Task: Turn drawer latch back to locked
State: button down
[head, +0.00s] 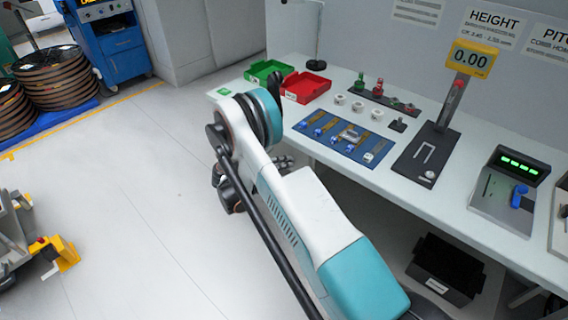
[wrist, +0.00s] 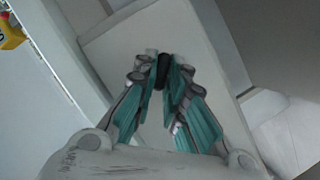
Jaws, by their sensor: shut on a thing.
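In the wrist view my gripper (wrist: 165,62) has its teal-padded fingers closed around a small dark latch knob (wrist: 162,73). The knob stands against a pale flat panel (wrist: 120,42), which looks like the drawer front. The fingers hide the sides of the knob, so its turned angle cannot be told. In the head view my gripper (head: 284,162) shows only in part, below the front edge of the bench; my arm hides the rest. The latch and drawer front are hidden in the head view.
The white bench (head: 455,193) holds a blue mat (head: 335,152) with small parts, a green bin (head: 262,70), a red bin (head: 304,91) and a height gauge (head: 427,153). A black bin (head: 440,272) sits under the bench.

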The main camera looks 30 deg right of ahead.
jog(key=shift+w+d+f+n+g+h, duration=0.15)
jog(key=shift+n+g+h, duration=0.25)
jog(key=shift+n, duration=0.75)
jog(key=shift+s+a+f+n+g+h, duration=0.15)
jog(key=shift+n+h, duration=0.45)
jog(key=shift+n, duration=0.6)
jog(key=shift+w+d+f+n+g+h, duration=0.15)
jog(key=shift+n+g+h, duration=0.3)
jog(key=shift+n, duration=0.7)
jog(key=shift+r, duration=0.1)
jog(key=c, duration=1.7)
grip_release()
jog(key=shift+o, duration=0.3)
jog(key=shift+d, duration=0.15)
